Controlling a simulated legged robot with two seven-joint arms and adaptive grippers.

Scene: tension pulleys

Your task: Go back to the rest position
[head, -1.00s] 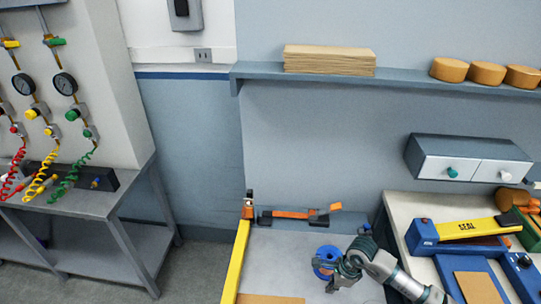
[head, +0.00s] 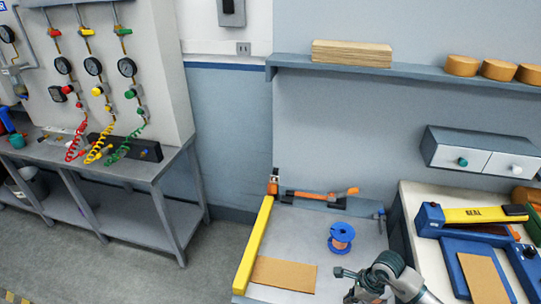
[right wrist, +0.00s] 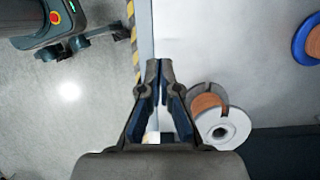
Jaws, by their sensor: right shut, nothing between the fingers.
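My right gripper (head: 346,273) is at the bottom of the head view, over the front right of the grey work surface. Its fingers (right wrist: 158,66) meet at the tips in the right wrist view, shut with nothing between them. It is apart from the blue spool with orange winding (head: 341,238), which stands on the surface behind it. That spool is cut off at the right edge of the wrist view (right wrist: 311,42). A white-flanged spool with copper winding (right wrist: 222,124) is close beside the right finger there. My left gripper is not in view.
A yellow bar (head: 254,245) edges the work surface, with a brown sheet (head: 284,274) beside it. A blue sealing machine (head: 430,221) stands at the right. A bench (head: 130,169) with gauges and coiled hoses is at the left. The floor between is clear.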

